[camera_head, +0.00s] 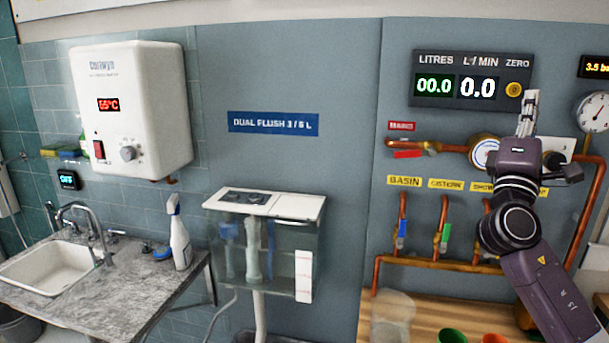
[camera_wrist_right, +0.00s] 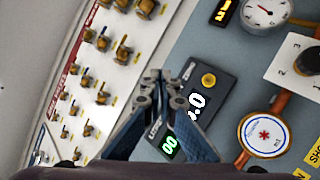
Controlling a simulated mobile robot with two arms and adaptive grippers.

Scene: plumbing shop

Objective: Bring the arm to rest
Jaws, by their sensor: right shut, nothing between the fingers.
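My right gripper (camera_head: 530,98) is raised in front of the pipe wall, its fingers pointing up, just right of the yellow ZERO button (camera_head: 513,89) in the head view. Its fingers are shut and empty. In the right wrist view the fingertips (camera_wrist_right: 155,76) meet in front of the litre display (camera_wrist_right: 187,117), with the ZERO button (camera_wrist_right: 208,80) to their right. I cannot tell the gap between gripper and wall. The display (camera_head: 470,80) reads 00.0 and 0.0. My left gripper does not show.
Round gauges (camera_head: 594,112) and copper pipes (camera_head: 430,262) are close around my right arm. Cups (camera_head: 452,337) stand on the wooden bench (camera_head: 365,318) below it. A clear-fronted cistern (camera_head: 222,240), a spray bottle (camera_head: 180,245), a sink (camera_head: 45,268) and a white heater (camera_head: 150,85) are further left.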

